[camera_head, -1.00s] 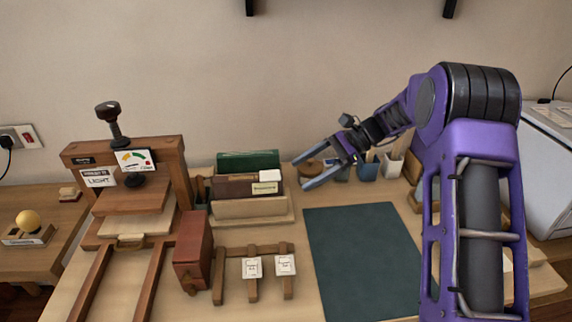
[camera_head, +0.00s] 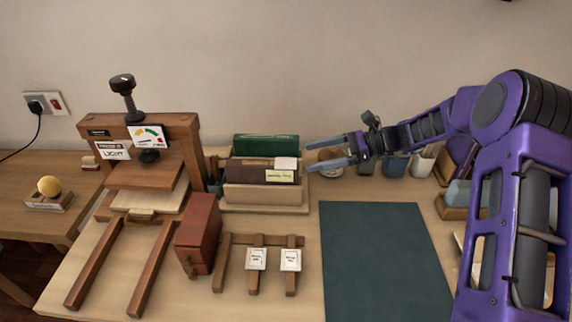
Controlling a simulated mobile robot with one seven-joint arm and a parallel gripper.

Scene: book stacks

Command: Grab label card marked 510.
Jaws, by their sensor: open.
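Two small white label cards hang on a wooden rack (camera_head: 228,240) at the front middle of the bench. These are the left card (camera_head: 256,259) and the right card (camera_head: 290,260). Their print is too small to read, so I cannot tell which one, if either, is marked 510. My gripper (camera_head: 314,158) is open and empty. Its fingers point left, just right of the book holder and well behind the cards, apart from them.
A wooden press (camera_head: 145,165) and a red-brown box (camera_head: 197,234) stand left of the rack. Books (camera_head: 264,145) stand in a wooden holder (camera_head: 264,194) behind it. A bare dark green mat (camera_head: 385,260) lies to the right. Cups (camera_head: 396,164) stand at the back.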

